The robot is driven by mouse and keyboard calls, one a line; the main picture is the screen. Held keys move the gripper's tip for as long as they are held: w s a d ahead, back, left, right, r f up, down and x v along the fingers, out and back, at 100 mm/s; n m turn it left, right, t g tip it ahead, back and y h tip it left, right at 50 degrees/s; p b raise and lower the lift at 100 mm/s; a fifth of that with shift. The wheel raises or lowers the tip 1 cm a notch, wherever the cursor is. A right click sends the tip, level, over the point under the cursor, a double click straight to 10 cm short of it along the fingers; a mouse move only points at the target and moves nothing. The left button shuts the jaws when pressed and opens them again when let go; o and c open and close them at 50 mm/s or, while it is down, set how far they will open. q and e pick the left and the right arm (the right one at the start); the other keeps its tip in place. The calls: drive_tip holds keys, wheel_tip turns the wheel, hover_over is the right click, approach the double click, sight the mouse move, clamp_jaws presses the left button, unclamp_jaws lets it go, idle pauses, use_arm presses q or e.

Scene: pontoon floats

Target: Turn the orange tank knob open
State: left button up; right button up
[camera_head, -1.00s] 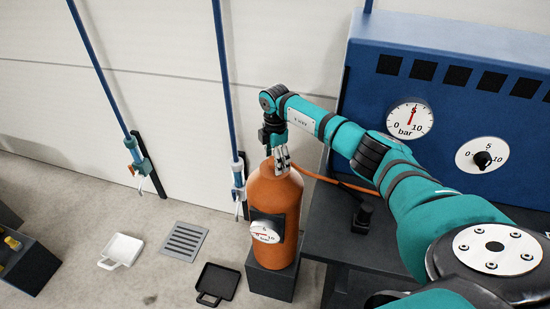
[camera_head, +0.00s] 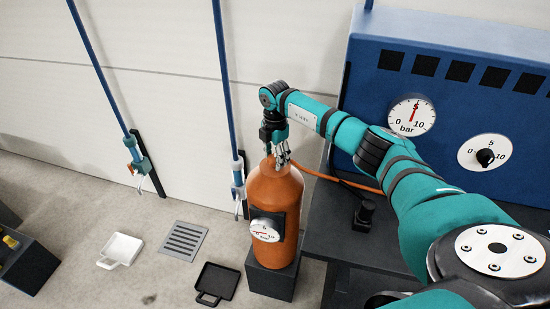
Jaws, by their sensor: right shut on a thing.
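The orange tank (camera_head: 276,195) stands upright on a dark block, with a round white gauge (camera_head: 266,229) on its front. My right gripper (camera_head: 281,163) reaches down onto the top of the tank from above. Its fingers are shut on the tank knob, which they hide almost wholly. My left gripper is not in view.
A blue panel (camera_head: 470,45) with a bar gauge (camera_head: 411,115) and a black dial (camera_head: 485,157) stands to the right behind a dark table (camera_head: 325,225). An orange hose (camera_head: 335,180) runs from the tank top. A white tray (camera_head: 120,250), a black tray (camera_head: 217,282) and a floor grate (camera_head: 183,241) lie at left.

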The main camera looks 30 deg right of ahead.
drive_tip(key=n+b, duration=0.3)
drive_tip(key=n, duration=0.3)
drive_tip(key=n+b, duration=0.2)
drive_tip(key=n, duration=0.4)
drive_tip(key=shift+w+n, duration=0.1)
drive_tip(key=shift+n, duration=0.3)
drive_tip(key=n+b, duration=0.2)
drive_tip(key=n, duration=0.4)
drive_tip(key=n+b, duration=0.1)
drive_tip(key=n, duration=0.4)
drive_tip(key=shift+r+n, duration=0.1)
drive_tip(key=shift+n, duration=0.3)
drive_tip(key=o, duration=1.2)
drive_tip(key=shift+b, duration=0.3)
drive_tip(key=shift+c, duration=0.2)
